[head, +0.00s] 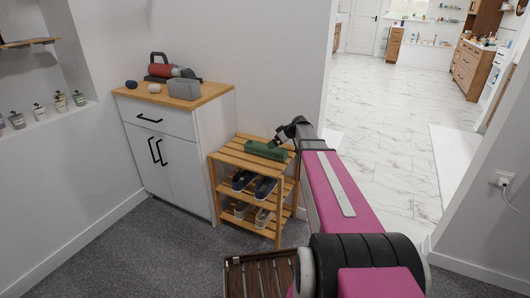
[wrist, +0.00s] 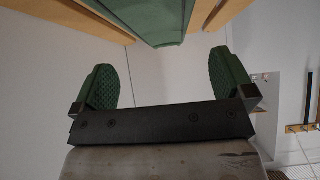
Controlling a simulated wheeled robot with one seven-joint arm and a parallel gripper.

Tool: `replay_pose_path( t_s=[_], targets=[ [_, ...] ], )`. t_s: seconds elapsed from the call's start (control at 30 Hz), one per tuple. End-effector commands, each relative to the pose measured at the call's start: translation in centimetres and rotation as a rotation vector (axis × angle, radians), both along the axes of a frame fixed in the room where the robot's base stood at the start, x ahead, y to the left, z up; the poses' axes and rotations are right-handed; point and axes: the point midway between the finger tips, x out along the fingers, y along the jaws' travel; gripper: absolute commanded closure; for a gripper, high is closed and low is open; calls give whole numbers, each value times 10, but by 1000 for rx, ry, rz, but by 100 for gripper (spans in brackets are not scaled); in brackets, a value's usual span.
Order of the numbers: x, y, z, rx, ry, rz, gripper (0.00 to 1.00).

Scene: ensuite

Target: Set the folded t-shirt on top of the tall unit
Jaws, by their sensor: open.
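The green folded t-shirt (head: 265,150) lies on the top shelf of the low slatted wooden rack (head: 228,157). It also shows at the top edge of the wrist view (wrist: 150,18). My gripper (head: 274,143) is at the right end of the t-shirt in the head view. In the wrist view, my gripper (wrist: 165,78) has its two green textured pads wide apart with nothing between them, and the t-shirt is beyond the tips. The white cabinet (head: 165,160) with a wooden top, left of the rack, is the taller unit.
On the cabinet top stand a red and grey appliance (head: 172,70), a grey bin (head: 184,89) and two small rounded objects. Shoes (head: 265,188) fill the lower rack shelves. A brown slatted item (head: 258,275) is on the carpet. A doorway is right.

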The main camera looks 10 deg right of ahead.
Motion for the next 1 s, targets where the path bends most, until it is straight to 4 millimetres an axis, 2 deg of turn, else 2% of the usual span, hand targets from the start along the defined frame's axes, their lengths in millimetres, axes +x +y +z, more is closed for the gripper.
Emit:
replay_pose_path(
  t_s=[0.27, 0.53, 0.83, 1.0],
  targets=[
    [8, 11, -15, 0, 1, -1, 0],
    [23, 32, -42, 1, 1, 0, 0],
    [25, 36, -46, 0, 0, -1, 0],
    [25, 36, -46, -1, 1, -1, 54]
  ],
)
